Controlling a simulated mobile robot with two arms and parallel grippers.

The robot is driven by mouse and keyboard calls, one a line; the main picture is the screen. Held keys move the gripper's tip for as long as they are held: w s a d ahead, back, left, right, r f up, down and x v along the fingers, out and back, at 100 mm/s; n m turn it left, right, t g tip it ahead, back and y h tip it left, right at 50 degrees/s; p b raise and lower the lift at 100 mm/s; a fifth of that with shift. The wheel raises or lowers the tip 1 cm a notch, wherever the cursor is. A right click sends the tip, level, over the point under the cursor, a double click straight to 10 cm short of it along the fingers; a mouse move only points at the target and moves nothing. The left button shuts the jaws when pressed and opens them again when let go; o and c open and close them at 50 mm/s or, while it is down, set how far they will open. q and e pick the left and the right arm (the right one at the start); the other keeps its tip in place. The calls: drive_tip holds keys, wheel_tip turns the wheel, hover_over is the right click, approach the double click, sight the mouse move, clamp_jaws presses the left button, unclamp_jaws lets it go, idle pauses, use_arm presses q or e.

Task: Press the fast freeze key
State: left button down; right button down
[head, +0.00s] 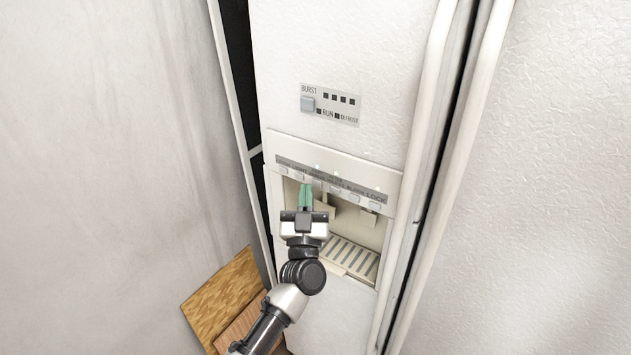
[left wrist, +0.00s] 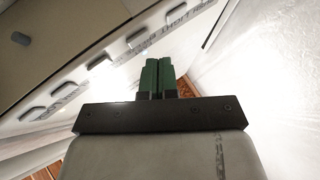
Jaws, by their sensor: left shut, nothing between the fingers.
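The white fridge (head: 330,45) has a dispenser with a strip of several small keys. They include a second key from the left (head: 300,176), a third key (head: 317,185) and one under the word LOCK (head: 374,204). Most labels are too small to read, so I cannot tell which key is fast freeze. A separate panel above has a larger square button (head: 308,104) under the word BURST. My left gripper (head: 306,187), with green fingers, is shut and empty in front of the strip's left part. In the left wrist view its fingertips (left wrist: 158,62) are close to the strip; contact is unclear.
The dispenser recess with its slatted drip tray (head: 350,256) lies below the strip. Long vertical door handles (head: 428,110) stand to the right. A plain wall (head: 110,130) is on the left, and wooden boards (head: 222,290) lie low beside the fridge.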

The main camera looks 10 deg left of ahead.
use_arm(q)
drive_tip(key=s+a+p, duration=0.2)
drive_tip(key=s+p, duration=0.1)
drive_tip(key=s, duration=0.2)
drive_tip(key=shift+s+p, duration=0.35)
idle(0.5)
